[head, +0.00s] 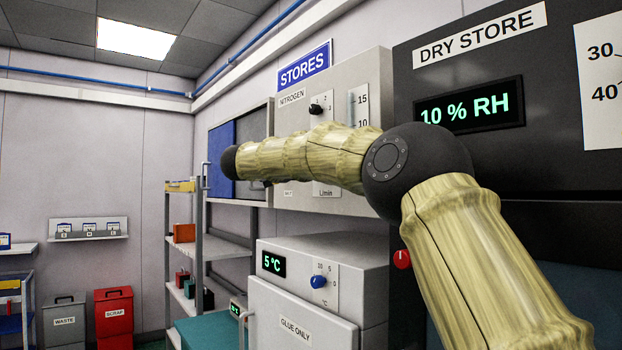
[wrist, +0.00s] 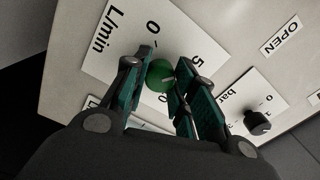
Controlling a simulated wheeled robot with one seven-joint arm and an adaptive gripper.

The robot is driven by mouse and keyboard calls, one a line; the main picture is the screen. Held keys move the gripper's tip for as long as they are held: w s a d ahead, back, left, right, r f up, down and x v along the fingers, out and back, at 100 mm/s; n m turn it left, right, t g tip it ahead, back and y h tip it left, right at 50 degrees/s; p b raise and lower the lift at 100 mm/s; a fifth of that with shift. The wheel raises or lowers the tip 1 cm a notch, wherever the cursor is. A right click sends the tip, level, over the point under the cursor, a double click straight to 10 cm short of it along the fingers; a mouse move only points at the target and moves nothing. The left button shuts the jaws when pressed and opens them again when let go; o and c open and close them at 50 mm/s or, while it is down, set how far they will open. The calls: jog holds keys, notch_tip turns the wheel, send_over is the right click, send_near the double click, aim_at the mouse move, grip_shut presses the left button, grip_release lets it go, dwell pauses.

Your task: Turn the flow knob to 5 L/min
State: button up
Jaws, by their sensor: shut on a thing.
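The flow knob (wrist: 160,75) is a green round knob on a white scale plate (wrist: 105,45) marked "L/min", with 0 and 5 readable beside it. A short pale mark shows on its face; I cannot tell its exact reading. My gripper (wrist: 158,72) is shut on the knob, with one teal-padded finger on each side. The fingers hide part of the scale. In the head view, the nitrogen panel (head: 287,122) is on the wall, and my arm covers its middle. The gripper and green knob are hidden there.
A black knob (wrist: 257,122) on a "bar" scale is right of the fingers, near an "OPEN" label (wrist: 280,36). Another black knob (head: 316,109) sits higher on the panel. Below is a cabinet with a blue knob (head: 318,282). A shelf rack (head: 228,252) stands left.

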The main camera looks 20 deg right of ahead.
jog(key=shift+d+r+m+b, duration=0.1)
jog(key=shift+d+m+b, duration=0.1)
jog(key=shift+m+b, duration=0.4)
jog(key=o, duration=0.9)
jog(key=shift+d, duration=0.1)
jog(key=shift+c, duration=0.2)
jog(key=shift+o, duration=0.9)
jog(key=shift+s+d, duration=0.15)
jog(key=shift+d, duration=0.05)
jog(key=v, duration=1.2)
jog(key=shift+a, duration=0.2)
